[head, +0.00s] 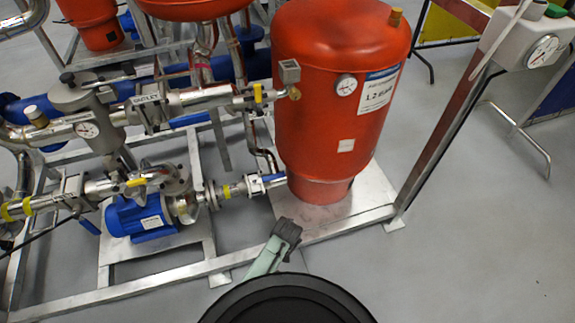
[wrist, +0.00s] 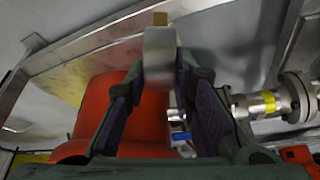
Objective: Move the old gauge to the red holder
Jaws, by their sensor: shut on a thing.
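My gripper (head: 286,230) is low in front of the red tank, above the floor by the skid's front rail. The wrist view shows its two fingers (wrist: 160,85) closed around a pale grey round thing (wrist: 159,52) with a brass-coloured end, probably the old gauge seen edge-on. In the head view I cannot make this thing out behind the dark fingers. I cannot identify a red holder in either view.
The red tank (head: 330,120) carries a dial gauge (head: 346,85). Pipes and a blue pump (head: 142,217) fill the skid (head: 170,279) on the left. A grey box (head: 522,40) with a dial stands on a post at right. Floor (head: 470,240) is clear at lower right.

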